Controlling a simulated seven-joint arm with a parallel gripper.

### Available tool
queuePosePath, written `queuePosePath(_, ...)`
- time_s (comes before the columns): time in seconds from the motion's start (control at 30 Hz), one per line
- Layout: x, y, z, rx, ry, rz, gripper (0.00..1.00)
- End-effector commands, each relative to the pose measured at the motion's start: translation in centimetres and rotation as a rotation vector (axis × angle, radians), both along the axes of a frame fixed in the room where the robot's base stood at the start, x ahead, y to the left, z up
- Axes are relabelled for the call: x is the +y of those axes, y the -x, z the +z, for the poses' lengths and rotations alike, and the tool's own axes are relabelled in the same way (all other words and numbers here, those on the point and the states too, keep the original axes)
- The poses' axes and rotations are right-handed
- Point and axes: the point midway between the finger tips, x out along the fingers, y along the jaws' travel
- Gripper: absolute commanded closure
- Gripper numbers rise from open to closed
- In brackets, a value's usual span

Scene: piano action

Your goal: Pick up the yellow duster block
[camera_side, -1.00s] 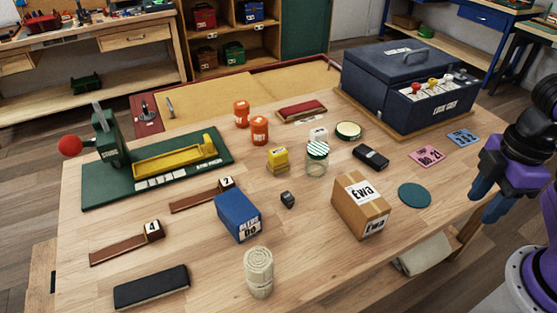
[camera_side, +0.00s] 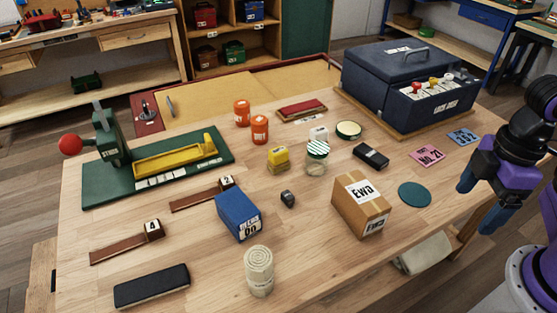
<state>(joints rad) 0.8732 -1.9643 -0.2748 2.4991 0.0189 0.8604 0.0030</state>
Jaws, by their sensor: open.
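A small yellow block (camera_side: 278,157), which looks like the duster block, stands near the middle of the wooden table, left of a glass jar with a green-and-white striped lid (camera_side: 317,157). Its top is bright yellow and its lower part is duller. My gripper (camera_side: 476,210) is at the right edge of the view, past the table's right side, with its blue fingers spread apart and nothing between them. It is far from the yellow block.
Near the block stand orange pots (camera_side: 260,130), a blue box (camera_side: 238,215) and a small dark cube (camera_side: 288,199). A cardboard box (camera_side: 361,207) stands between it and my gripper. A dark lock box (camera_side: 405,85) fills the back right.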

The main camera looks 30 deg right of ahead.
Motion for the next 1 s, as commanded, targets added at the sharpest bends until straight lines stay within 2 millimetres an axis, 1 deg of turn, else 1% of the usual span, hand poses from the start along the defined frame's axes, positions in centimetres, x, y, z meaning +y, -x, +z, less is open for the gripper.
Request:
queuePosePath(0.17, 5.2, -3.2, -2.1, -0.011, -0.122, -0.101, 0.15)
queuePosePath(0.2, 6.5, -4.3, -2.7, -0.019, -0.157, -0.135, 0.15)
queuePosePath(0.27, 8.5, -5.9, -3.6, -0.034, -0.209, -0.189, 0.15)
queuePosePath(0.3, 9.7, -7.0, -4.2, -0.049, -0.241, -0.225, 0.15)
queuePosePath(0.37, 11.4, -8.8, -5.1, -0.073, -0.289, -0.283, 0.15)
queuePosePath(0.4, 12.4, -10.1, -5.7, -0.092, -0.32, -0.321, 0.15)
queuePosePath(0.47, 13.8, -11.9, -6.5, -0.125, -0.363, -0.379, 0.15)
queuePosePath(0.5, 14.6, -13.2, -7.1, -0.149, -0.39, -0.417, 0.15)
queuePosePath(0.57, 15.6, -15.1, -8.0, -0.192, -0.427, -0.474, 0.15)
queuePosePath(0.6, 16.2, -16.4, -8.6, -0.223, -0.451, -0.512, 0.15)
queuePosePath(0.73, 17.3, -20.5, -10.3, -0.339, -0.516, -0.63, 0.15)
queuePosePath(0.87, 17.4, -24.2, -12.0, -0.48, -0.565, -0.732, 0.15)
queuePosePath(0.9, 17.2, -25.2, -12.4, -0.528, -0.575, -0.761, 0.15)
queuePosePath(1.0, 16.5, -27.5, -13.3, -0.654, -0.598, -0.82, 0.15)
